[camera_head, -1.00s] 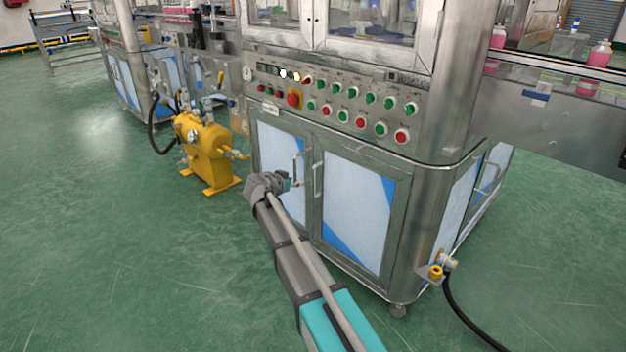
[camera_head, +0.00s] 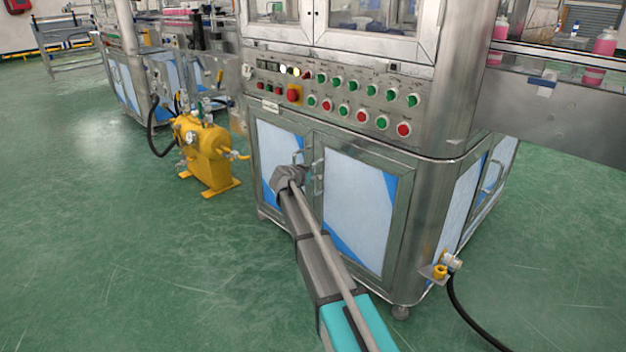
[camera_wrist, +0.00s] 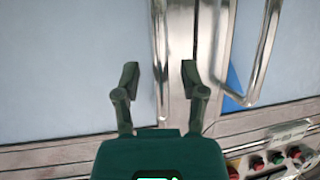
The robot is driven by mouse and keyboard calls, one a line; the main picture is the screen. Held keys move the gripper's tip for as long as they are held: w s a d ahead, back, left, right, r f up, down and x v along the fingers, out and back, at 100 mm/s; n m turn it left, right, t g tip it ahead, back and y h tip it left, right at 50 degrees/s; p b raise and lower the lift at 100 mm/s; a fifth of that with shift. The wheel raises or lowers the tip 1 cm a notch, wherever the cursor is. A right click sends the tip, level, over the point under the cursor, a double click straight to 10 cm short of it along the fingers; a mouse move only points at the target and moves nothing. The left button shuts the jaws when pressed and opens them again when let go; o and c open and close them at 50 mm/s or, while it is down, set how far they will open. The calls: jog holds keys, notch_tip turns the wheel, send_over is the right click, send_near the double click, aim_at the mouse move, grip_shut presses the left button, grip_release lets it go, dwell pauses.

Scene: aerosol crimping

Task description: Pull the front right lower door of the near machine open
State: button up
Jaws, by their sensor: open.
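The near machine's front right lower door (camera_head: 352,205) is a pale panel with blue corners in a steel frame, and it looks shut. Its upright bar handle (camera_head: 318,178) is at its left edge. In the wrist view, my gripper (camera_wrist: 160,74) is open and empty. The right door's handle (camera_wrist: 160,55) lies between the two fingers in the picture, apart from both. Its depth relative to the fingertips is unclear.
The front left lower door (camera_head: 273,150) has its own handle (camera_wrist: 262,60), to the right in the wrist view. A button panel (camera_head: 340,100) is above the doors. A yellow pump (camera_head: 207,155) stands at left. A black hose (camera_head: 470,320) lies at right. The foreground floor is clear.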

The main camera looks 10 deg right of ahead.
jog(key=shift+w+d+f, duration=0.15)
jog(key=shift+w+d, duration=0.1)
grip_shut()
jog(key=shift+a, duration=0.2)
jog(key=shift+s, duration=0.1)
